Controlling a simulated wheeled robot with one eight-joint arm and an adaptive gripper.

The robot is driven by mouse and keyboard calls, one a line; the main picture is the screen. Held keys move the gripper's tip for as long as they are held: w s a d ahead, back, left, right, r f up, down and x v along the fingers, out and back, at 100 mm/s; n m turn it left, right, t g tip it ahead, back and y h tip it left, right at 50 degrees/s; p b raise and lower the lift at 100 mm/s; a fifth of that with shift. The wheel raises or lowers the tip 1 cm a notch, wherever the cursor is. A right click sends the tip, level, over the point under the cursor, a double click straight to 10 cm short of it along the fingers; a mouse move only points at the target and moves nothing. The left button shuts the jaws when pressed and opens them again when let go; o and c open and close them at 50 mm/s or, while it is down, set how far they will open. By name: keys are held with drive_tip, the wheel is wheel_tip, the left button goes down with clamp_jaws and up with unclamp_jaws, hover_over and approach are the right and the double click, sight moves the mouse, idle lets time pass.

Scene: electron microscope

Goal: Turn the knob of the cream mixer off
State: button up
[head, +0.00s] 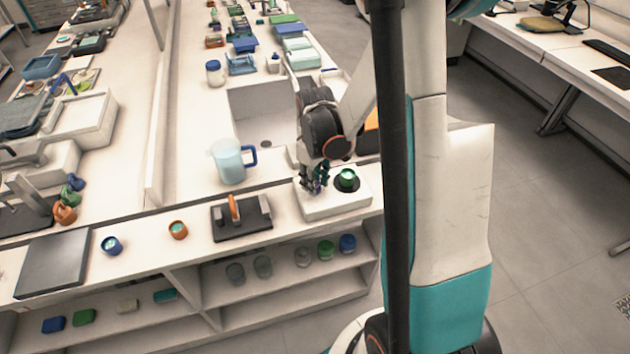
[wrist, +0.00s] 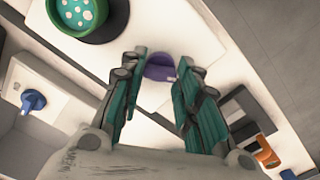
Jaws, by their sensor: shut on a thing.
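The cream mixer (head: 335,207) is a low pale box near the front edge of the bench, with a round dark plate on top. A green cup (head: 347,178) stands on that plate. It also shows in the wrist view (wrist: 80,14), with pale dots inside. The mixer's purple knob (wrist: 160,68) lies between the tips of my gripper (wrist: 162,68), one teal finger on each side. My gripper is shut on the knob. In the head view my gripper (head: 316,178) is over the mixer's left end, and its fingers mostly hide the knob.
A black device with an orange handle (head: 240,220) sits left of the mixer. A pale jug with a blue handle (head: 230,160) stands behind it. A sink basin (head: 262,108) is farther back. Small orange (head: 178,230) and blue (head: 111,245) cups stand farther left.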

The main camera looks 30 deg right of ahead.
drive_tip(key=shift+n, duration=1.6)
drive_tip(key=o, duration=1.1)
drive_tip(key=shift+c, duration=0.2)
wheel_tip(320, 180, up, 12)
